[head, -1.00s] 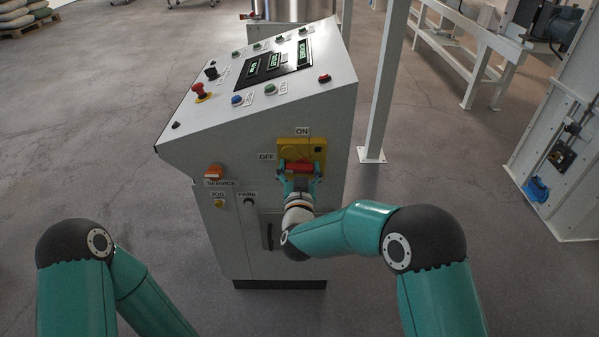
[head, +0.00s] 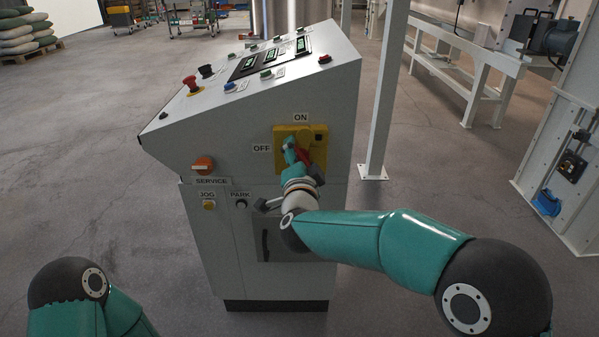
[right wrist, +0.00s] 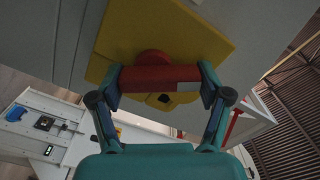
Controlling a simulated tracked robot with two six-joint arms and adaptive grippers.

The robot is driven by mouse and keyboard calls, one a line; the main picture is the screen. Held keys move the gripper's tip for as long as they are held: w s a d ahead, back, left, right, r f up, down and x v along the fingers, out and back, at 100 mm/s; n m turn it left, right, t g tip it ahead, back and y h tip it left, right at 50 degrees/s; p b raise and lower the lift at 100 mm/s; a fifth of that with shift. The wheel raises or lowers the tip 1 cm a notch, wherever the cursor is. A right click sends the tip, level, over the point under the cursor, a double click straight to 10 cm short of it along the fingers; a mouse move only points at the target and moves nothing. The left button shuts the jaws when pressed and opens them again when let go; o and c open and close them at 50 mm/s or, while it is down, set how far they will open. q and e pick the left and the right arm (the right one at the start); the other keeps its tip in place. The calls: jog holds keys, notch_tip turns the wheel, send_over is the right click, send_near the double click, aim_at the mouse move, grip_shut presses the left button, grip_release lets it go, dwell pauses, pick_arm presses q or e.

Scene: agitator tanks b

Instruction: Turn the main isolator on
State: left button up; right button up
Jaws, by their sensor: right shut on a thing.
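The main isolator is a yellow plate (head: 320,133) with a red handle (head: 303,156) on the side of the grey control cabinet. An ON label (head: 300,118) is above it and an OFF label (head: 262,148) to its left. My right gripper (head: 298,157) is shut on the handle, which is tilted steeply in the head view and partly hidden by the fingers. In the right wrist view the red handle (right wrist: 160,78) lies between both fingers, in front of the yellow plate (right wrist: 150,30). My left gripper is out of view; only my left arm shows.
An orange service knob (head: 203,165) and the small JOG (head: 208,205) and PARK (head: 241,204) controls are left of the isolator. The sloped top has a red emergency stop (head: 190,83) and several buttons. A white post (head: 385,100) stands to the right.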

jog(key=m+b, duration=0.4)
jog(key=shift+d+f, duration=0.25)
jog(key=shift+f, duration=0.1)
jog(key=shift+d+r+m+b, duration=0.1)
jog(key=shift+d+m+b, duration=0.05)
jog(key=shift+m+b, duration=1.25)
jog(key=o, duration=1.1)
jog(key=shift+r, duration=0.1)
jog(key=shift+s, duration=0.1)
